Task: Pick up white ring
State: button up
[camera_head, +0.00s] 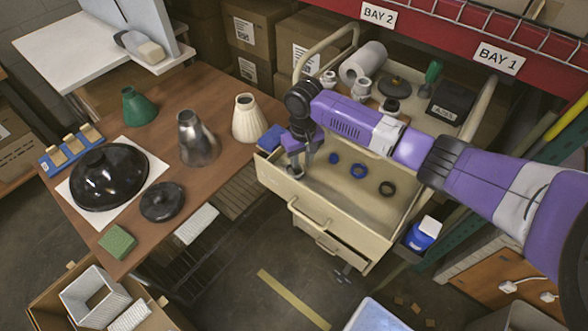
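My gripper (299,164) points down over the left end of the open cream drawer (331,217). Its two fingers stand apart, with a gap between them. A small pale patch shows at the left fingertip; it may be the white ring or part of the finger, and I cannot tell which. No white ring shows clearly elsewhere in the drawer. To the right of the gripper lie a small dark blue ring (333,158), a larger blue ring (352,170) and a black ring (381,188), all apart from the gripper.
The cart top above the drawer holds a paper roll (363,62), a black box (451,101) and other parts. The brown table (195,190) at left carries lamp shades and a black dome (108,177). A blue-and-white container (422,234) stands right of the drawer.

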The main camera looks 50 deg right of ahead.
grip_shut()
jog(key=shift+r, duration=0.15)
